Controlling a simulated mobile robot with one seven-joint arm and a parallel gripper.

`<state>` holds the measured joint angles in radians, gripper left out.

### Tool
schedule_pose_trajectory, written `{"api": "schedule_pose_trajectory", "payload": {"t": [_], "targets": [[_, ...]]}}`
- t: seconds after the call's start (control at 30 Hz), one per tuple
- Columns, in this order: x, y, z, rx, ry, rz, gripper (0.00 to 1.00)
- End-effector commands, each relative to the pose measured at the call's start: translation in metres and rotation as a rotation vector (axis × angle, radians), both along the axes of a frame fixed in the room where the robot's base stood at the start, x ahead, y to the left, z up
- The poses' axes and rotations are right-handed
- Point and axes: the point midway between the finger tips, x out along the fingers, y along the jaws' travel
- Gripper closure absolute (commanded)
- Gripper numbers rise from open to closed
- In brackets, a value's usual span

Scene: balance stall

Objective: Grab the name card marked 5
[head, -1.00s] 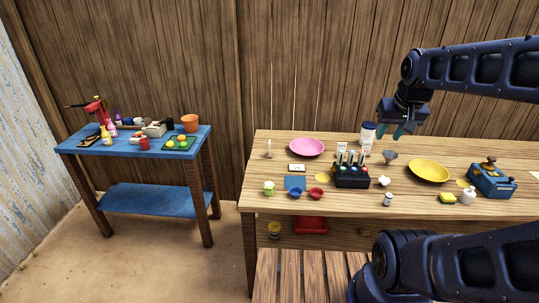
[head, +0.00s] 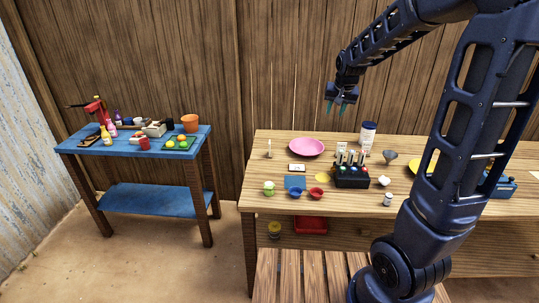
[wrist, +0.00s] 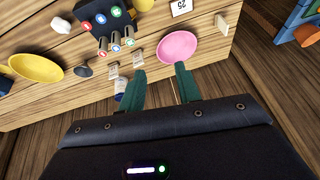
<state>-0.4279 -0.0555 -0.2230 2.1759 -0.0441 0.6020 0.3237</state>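Two small pale cards stand on the wooden table behind the black rack; the wrist view shows one card (wrist: 112,72) and a second card (wrist: 138,57). Their marks are too small to read, so I cannot tell which is marked 5. A flat white card with a dark edge (head: 297,167) lies left of the rack; in the wrist view it (wrist: 181,6) seems to read 25. My gripper (head: 342,106) is open and empty, high above the back of the table; its teal fingers (wrist: 160,88) are well apart.
The wooden table (head: 262,150) holds a pink plate (head: 306,147), a black rack (head: 351,181) with coloured dots, a white jar (head: 368,132), a funnel (head: 390,155) and small bowls. My arm hides part of the yellow plate (head: 417,167). A blue table (head: 70,150) stands left.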

Motion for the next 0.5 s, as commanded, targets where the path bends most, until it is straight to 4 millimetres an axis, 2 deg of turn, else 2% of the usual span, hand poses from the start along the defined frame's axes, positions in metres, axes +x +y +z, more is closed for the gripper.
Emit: {"api": "schedule_pose_trajectory", "payload": {"t": [0.03, 0.2, 0.5], "targets": [[0.013, 0.011, -0.009, -0.005, 0.001, 0.002, 0.67], [0.053, 0.042, -0.036, -0.014, -0.010, -0.006, 0.67], [0.112, 0.105, -0.093, -0.042, -0.041, -0.005, 0.67]]}}
